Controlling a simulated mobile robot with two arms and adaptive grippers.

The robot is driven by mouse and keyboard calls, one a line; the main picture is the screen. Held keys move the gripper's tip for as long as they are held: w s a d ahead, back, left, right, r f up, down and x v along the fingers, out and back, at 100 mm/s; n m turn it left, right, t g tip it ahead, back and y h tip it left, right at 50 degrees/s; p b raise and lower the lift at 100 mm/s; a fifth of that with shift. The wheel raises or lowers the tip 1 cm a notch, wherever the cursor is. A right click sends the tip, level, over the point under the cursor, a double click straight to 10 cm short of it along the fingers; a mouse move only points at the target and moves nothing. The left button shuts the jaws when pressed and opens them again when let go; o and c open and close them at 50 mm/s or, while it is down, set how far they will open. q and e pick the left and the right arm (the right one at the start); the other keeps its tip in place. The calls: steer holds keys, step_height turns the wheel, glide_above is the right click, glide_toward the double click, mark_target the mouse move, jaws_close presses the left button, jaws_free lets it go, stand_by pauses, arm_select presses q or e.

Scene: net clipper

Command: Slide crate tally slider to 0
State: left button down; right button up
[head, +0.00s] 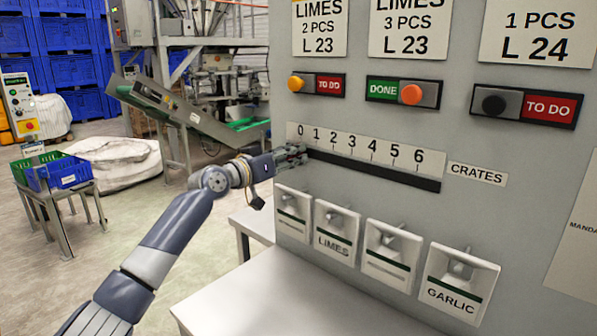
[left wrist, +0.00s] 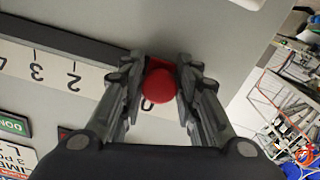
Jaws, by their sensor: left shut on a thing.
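The crate tally scale (head: 362,147) is a white strip numbered 0 to 6 on the grey board, with a dark slot (head: 385,174) below it. My left gripper (head: 303,152) is at the left end of the slot, by the 0 and 1 marks. In the left wrist view, the red slider knob (left wrist: 161,86) sits between the fingers of my left gripper (left wrist: 161,72), which is shut on it. The knob is beside the 0 mark there. In the head view the gripper hides the knob. My right gripper is not in view.
Above the scale are slider switches with TO DO and DONE labels (head: 388,90). A white table (head: 290,300) stands in front of the board. Floor to the left is partly open.

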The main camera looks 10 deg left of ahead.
arm_select(q)
steer(key=shift+a+r, duration=0.1)
steer(key=shift+a, duration=0.1)
stand_by(0.3)
steer(key=c, duration=1.3)
jaws_free()
steer(key=shift+w, duration=0.1)
steer(key=shift+a, duration=0.1)
steer(key=v, duration=1.2)
steer(key=shift+w, duration=0.1)
